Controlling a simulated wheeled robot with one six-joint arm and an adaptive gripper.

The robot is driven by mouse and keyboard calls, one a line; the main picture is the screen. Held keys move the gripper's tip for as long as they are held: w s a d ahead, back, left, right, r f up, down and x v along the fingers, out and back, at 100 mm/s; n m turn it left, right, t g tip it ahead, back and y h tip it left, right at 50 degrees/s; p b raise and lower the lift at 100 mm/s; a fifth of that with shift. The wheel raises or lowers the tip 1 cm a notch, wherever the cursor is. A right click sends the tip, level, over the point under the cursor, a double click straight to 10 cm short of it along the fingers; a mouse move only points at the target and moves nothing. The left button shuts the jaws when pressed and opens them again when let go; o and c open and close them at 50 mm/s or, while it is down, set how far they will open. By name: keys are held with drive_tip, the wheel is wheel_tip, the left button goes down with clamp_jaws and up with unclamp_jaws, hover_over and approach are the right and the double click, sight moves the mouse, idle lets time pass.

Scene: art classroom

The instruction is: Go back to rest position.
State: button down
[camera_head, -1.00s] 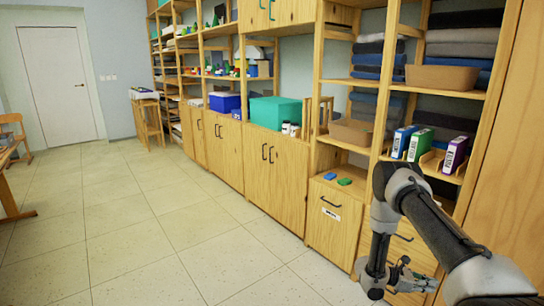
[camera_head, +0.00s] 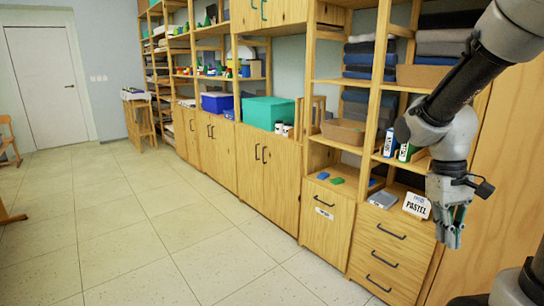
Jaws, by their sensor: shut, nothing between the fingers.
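My arm is raised at the right of the head view, bent at the elbow. My gripper (camera_head: 451,236) hangs from it, pointing down, in front of the right-hand drawer cabinet. It is shut and I see nothing held in it. It overlaps the right end of the cabinet top in the picture, beside a white card reading PASTEL (camera_head: 416,205).
A drawer cabinet (camera_head: 385,262) stands behind my gripper. A grey box (camera_head: 382,200) lies on its top. Blue (camera_head: 323,175) and green (camera_head: 337,181) blocks lie on the lower cabinet. The tiled floor (camera_head: 140,235) at left is clear.

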drive_tip(key=s+a+r+t, duration=0.1)
drive_tip(key=s+r+t, duration=0.2)
drive_tip(key=r, duration=0.2)
drive_tip(key=s+a+r+t+y, duration=0.1)
drive_tip(key=s+a+r+t, duration=0.1)
drive_tip(key=r, duration=0.3)
drive_tip(key=shift+s+a+r+m+t, duration=0.2)
drive_tip(key=shift+s+r+m+t, duration=0.15)
drive_tip(key=shift+s+t, duration=0.25)
drive_tip(key=shift+w, duration=0.1)
